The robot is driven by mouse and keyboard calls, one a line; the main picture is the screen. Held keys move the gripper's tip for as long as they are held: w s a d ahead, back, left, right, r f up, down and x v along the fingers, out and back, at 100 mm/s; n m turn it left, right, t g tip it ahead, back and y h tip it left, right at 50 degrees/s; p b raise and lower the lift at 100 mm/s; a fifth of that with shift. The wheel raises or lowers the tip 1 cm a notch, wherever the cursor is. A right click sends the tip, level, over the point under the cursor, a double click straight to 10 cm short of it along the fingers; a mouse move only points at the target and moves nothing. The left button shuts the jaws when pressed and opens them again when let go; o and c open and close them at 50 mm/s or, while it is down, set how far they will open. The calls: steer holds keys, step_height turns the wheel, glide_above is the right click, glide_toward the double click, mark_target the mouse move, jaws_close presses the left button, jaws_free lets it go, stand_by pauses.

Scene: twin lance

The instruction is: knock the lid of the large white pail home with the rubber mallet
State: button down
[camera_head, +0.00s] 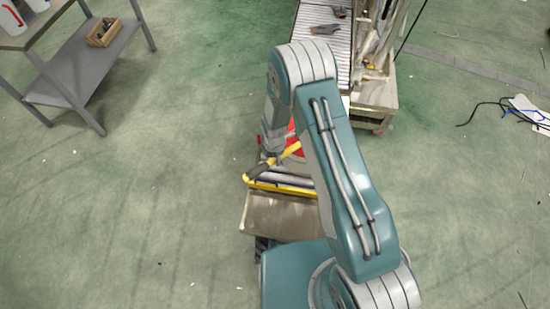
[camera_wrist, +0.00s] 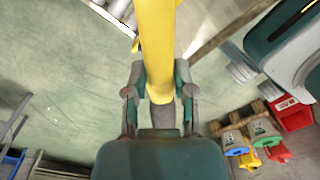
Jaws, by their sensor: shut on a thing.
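My gripper (camera_wrist: 160,78) is shut on a yellow shaft (camera_wrist: 156,35) in the wrist view, likely the mallet's handle. A dark grey grip (camera_wrist: 161,117) shows at its near end, between the fingers. The mallet's head is out of that view. In the head view my arm hides most of the gripper (camera_head: 273,152); a yellow bar (camera_head: 288,153) with a dark end slants beside it. White containers (camera_head: 10,20), one with a red strip, stand on a bench at the top left, cut off by the frame. I cannot tell whether either is the large white pail; no lid is clear.
The grey bench (camera_head: 85,70) bears a small wooden crate (camera_head: 103,32) on its lower shelf. A roller conveyor (camera_head: 320,60) stands behind my arm. Cables (camera_head: 500,105) lie on the floor at right. Green floor at left is mostly clear.

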steer(key=shift+r, duration=4.5)
steer(key=shift+f, duration=0.1)
